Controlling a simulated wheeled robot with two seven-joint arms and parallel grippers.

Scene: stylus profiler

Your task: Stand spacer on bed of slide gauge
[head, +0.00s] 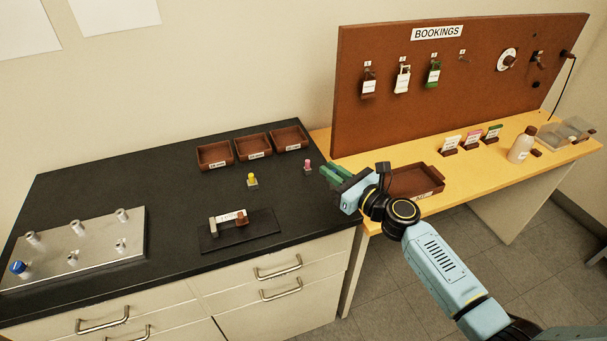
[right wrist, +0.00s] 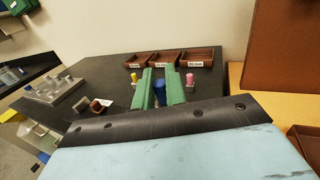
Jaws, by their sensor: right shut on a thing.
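My right gripper (head: 337,176) is shut on a blue spacer (right wrist: 159,92), which shows between its green fingers (right wrist: 161,88) in the right wrist view. In the head view the spacer is hidden by the gripper. The gripper is over the right end of the black bench, apart from the slide gauge. The slide gauge (head: 213,243) lies on the bench near its front edge, with a grey jaw, a white label and a brown slider on a dark base. It also shows at the left in the right wrist view (right wrist: 83,108). My left gripper is not in view.
A yellow piece (head: 252,180) and a pink piece (head: 308,165) stand behind the gauge. Three brown trays (head: 215,164) line the back. A metal plate (head: 90,257) with several posts and a blue knob (head: 18,267) is at left. The bench between gripper and gauge is clear.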

